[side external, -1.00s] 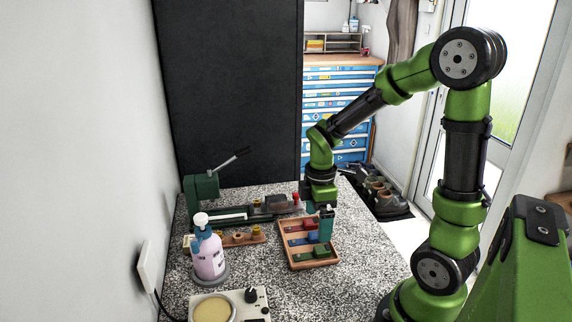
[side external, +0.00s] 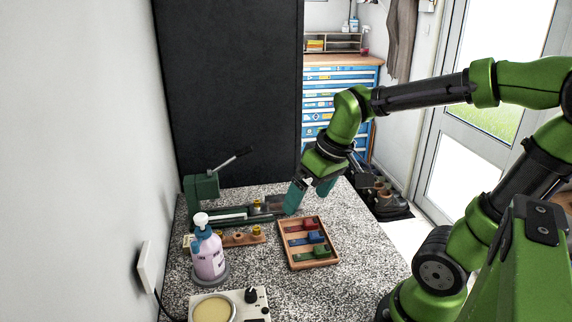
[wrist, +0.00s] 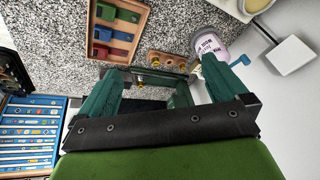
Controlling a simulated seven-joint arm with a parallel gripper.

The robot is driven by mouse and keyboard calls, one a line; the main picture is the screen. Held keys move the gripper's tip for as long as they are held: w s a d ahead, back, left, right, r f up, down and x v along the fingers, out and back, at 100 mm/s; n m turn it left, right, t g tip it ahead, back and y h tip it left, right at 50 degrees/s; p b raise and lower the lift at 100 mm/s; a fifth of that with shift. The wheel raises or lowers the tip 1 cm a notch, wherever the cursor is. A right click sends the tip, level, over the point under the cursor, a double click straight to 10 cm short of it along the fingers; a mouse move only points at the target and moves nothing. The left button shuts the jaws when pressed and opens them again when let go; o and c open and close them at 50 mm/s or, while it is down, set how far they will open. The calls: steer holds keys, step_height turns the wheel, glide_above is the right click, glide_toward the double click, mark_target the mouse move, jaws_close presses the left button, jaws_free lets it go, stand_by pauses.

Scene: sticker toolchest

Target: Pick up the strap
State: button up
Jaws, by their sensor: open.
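I cannot tell for certain which thing is the strap. A brown strip with brass-coloured pieces (side external: 243,238) lies on the speckled bench behind the pump bottle; it also shows in the wrist view (wrist: 167,60). Flat coloured strips with red, blue and green blocks lie in a wooden tray (side external: 283,252). My gripper (side external: 308,194), with teal fingers, is tilted above the bench behind the tray. It is open and empty. In the wrist view its spread fingers (wrist: 162,68) frame the brown strip and part of the green press base, apart from both.
A green lever press (side external: 202,188) with a long base stands at the back left. A lilac pump bottle (side external: 208,258) and a device with a round pad and knob (side external: 250,297) stand in front. A black panel is behind. The bench right of the tray is clear.

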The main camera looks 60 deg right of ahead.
steer(key=s+a+r+m+t+y, duration=0.1)
steer(key=s+a+r+m+t, duration=0.1)
steer(key=a, duration=0.3)
steer(key=shift+s+r+t, duration=0.35)
steer(key=shift+r+t, duration=0.05)
steer(key=shift+r, duration=0.15)
steer(key=shift+s+a+r, duration=0.2)
steer(key=shift+a, duration=0.05)
steer(key=shift+c, duration=0.8)
steer(key=shift+a+r+t, duration=0.1)
steer(key=shift+r+t, duration=0.1)
steer(key=shift+t, duration=0.1)
steer(key=shift+c, duration=1.1)
steer(key=c, duration=0.7)
steer(key=shift+c, duration=0.2)
